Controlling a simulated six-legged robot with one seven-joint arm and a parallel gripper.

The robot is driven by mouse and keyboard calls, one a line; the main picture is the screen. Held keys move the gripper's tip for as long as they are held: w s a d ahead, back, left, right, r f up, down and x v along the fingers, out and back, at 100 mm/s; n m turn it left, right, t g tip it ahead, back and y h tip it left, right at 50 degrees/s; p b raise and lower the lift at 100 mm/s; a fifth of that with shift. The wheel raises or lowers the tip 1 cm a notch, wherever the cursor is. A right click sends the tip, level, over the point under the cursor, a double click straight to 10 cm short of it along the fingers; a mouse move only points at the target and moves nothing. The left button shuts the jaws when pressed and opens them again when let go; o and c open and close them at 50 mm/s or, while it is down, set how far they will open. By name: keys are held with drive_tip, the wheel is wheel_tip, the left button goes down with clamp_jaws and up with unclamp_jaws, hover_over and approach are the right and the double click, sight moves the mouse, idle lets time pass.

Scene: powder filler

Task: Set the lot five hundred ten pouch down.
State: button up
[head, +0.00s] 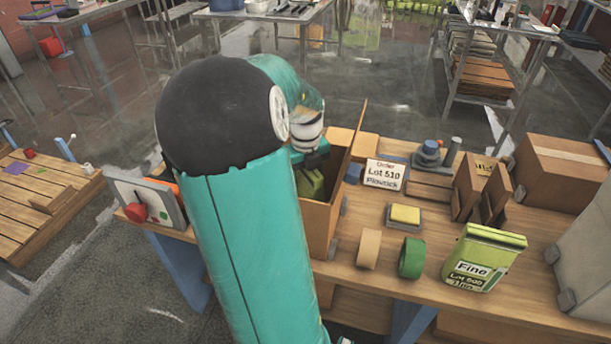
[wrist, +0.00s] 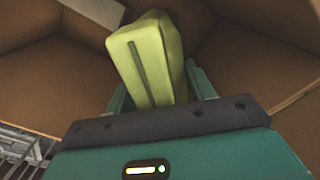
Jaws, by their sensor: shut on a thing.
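My gripper (head: 312,158) is at the tall open cardboard box (head: 318,222) on the bench. It is shut on a yellow-green pouch (head: 309,184), which is inside the box opening. In the wrist view the pouch (wrist: 148,60) stands between the two fingers, with brown cardboard walls (wrist: 258,50) around it. No lettering shows on the held pouch, so I cannot read its lot. Whether it touches the box floor is not clear.
Another green pouch (head: 482,258), marked "Fine" and what looks like "Lot 500", stands at the bench's front right. Tan (head: 369,248) and green (head: 412,258) tape rolls and a yellow sponge (head: 405,214) are nearby. A cardboard carton (head: 565,172) stands at right.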

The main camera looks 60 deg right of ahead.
drive_tip(key=shift+f, duration=0.4)
drive_tip(key=o, duration=1.5)
wheel_tip(320, 180, up, 13)
drive_tip(key=shift+r, duration=0.15)
drive_tip(key=w+a+n+t, duration=0.2)
drive_tip(key=w+a+n, duration=0.3)
drive_tip(key=a+n, duration=0.6)
drive_tip(key=w+a+n+t, duration=0.1)
drive_tip(key=w+a+n, duration=0.5)
drive_tip(key=a+n, duration=0.5)
drive_tip(key=s+a+n+t, duration=0.1)
drive_tip(key=a+n, duration=0.6)
drive_tip(key=s+a+n, duration=0.1)
drive_tip(key=a+n, duration=0.5)
drive_tip(key=n, duration=0.1)
drive_tip(key=s+a+n+t, duration=0.1)
drive_tip(key=s+a+n, duration=0.1)
drive_tip(key=a+n, duration=0.5)
drive_tip(key=shift+a+f+t, duration=0.2)
drive_tip(key=shift+a+t, duration=0.1)
